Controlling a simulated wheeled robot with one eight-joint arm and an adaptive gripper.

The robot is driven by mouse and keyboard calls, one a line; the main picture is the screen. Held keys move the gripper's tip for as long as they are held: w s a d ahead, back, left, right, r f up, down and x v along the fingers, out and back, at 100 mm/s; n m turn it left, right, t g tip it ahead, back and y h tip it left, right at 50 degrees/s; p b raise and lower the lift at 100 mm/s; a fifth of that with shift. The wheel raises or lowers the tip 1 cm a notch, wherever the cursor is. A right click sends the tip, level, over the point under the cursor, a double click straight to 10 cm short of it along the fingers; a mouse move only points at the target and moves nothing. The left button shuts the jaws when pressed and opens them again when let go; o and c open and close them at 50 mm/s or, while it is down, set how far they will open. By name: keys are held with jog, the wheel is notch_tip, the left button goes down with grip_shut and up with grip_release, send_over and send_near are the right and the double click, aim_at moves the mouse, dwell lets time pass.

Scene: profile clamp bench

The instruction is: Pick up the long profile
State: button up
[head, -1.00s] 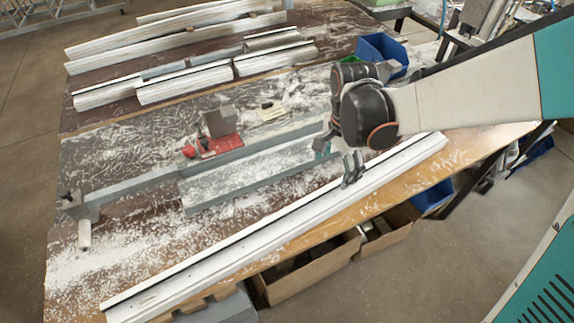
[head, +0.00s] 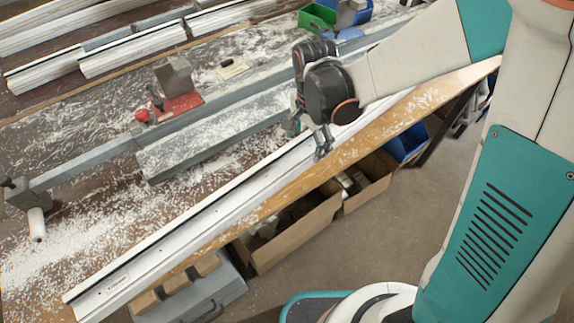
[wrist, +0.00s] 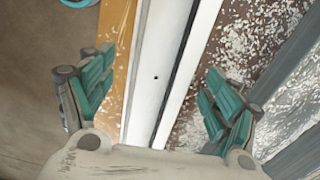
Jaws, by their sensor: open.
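The long profile (head: 187,238) is a long white bar with a dark groove, lying along the front edge of the bench. In the head view my gripper (head: 321,145) is over its right part, and my arm hides some of the profile there. In the wrist view the profile (wrist: 158,78) runs between the two teal fingers of my gripper (wrist: 155,95), with space on both sides. The gripper is open and holds nothing. I cannot tell how far the fingertips are above the bench.
A clamp fixture with a red base (head: 177,103) and a grey rail (head: 90,160) lies behind the profile. Shorter white profiles (head: 130,52) lie at the back. Cardboard boxes (head: 290,238) stand below the front edge. White shavings cover the bench.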

jog(key=shift+f, duration=0.1)
jog(key=shift+c, duration=0.3)
jog(key=shift+s, duration=0.1)
jog(key=c, duration=1.8)
grip_shut()
jog(key=shift+s+f, duration=0.1)
